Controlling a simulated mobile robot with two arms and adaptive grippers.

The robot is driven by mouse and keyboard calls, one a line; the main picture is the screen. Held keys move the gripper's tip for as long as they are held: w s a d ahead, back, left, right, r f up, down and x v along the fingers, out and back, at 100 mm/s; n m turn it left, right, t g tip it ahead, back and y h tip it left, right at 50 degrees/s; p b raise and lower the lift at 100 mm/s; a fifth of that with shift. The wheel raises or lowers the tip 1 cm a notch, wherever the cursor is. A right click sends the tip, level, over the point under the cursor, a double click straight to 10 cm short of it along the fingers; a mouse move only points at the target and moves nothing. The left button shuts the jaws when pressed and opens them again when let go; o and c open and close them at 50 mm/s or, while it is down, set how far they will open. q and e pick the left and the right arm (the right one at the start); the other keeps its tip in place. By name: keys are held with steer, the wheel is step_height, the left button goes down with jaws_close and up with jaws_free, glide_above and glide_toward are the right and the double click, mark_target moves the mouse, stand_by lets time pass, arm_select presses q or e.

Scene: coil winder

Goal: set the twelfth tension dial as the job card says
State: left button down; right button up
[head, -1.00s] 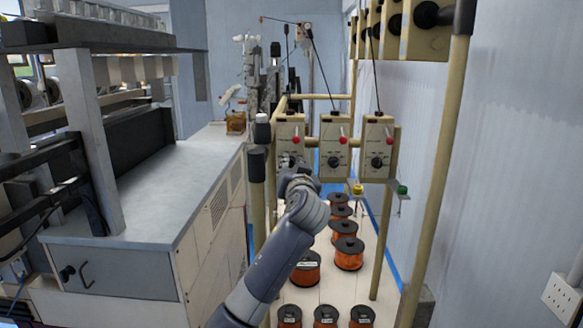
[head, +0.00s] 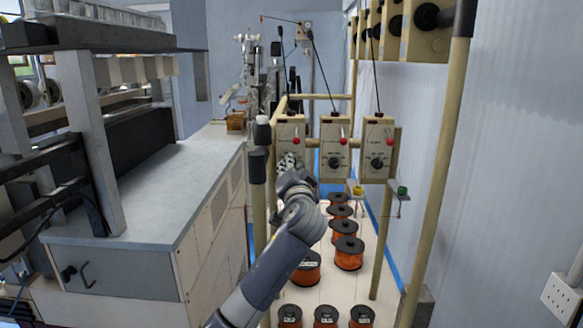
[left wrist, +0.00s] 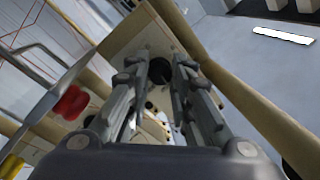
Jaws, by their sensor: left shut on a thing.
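Three beige tension boxes hang in a row in the head view: the left box (head: 291,130), the middle box (head: 334,130) and the right box (head: 377,130). Each has a red-tipped lever; black dials show on the middle box (head: 333,163) and right box (head: 377,163). My left gripper (head: 289,160) is at the left box's lower face, hiding its dial in the head view. In the left wrist view its fingers (left wrist: 160,72) are closed around that box's black dial (left wrist: 158,98). The dial's pointer and scale cannot be read. My right gripper and the job card are not in view.
Orange wire spools (head: 349,253) stand below the boxes. A grey-topped machine cabinet (head: 150,190) is on the left. A beige post (head: 440,160) and wall are on the right. Small yellow (head: 357,190) and green (head: 402,190) parts sit below the boxes.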

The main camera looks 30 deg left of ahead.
arm_select(q)
steer(key=shift+f+m+t+p, duration=0.1)
steer(key=shift+m+t+p, duration=0.35)
steer(key=shift+m, duration=1.3)
steer(key=shift+m+t+p, duration=0.25)
steer(key=shift+m+p, duration=0.4)
steer(key=shift+m, duration=1.1)
steer(key=c, duration=1.4)
jaws_free()
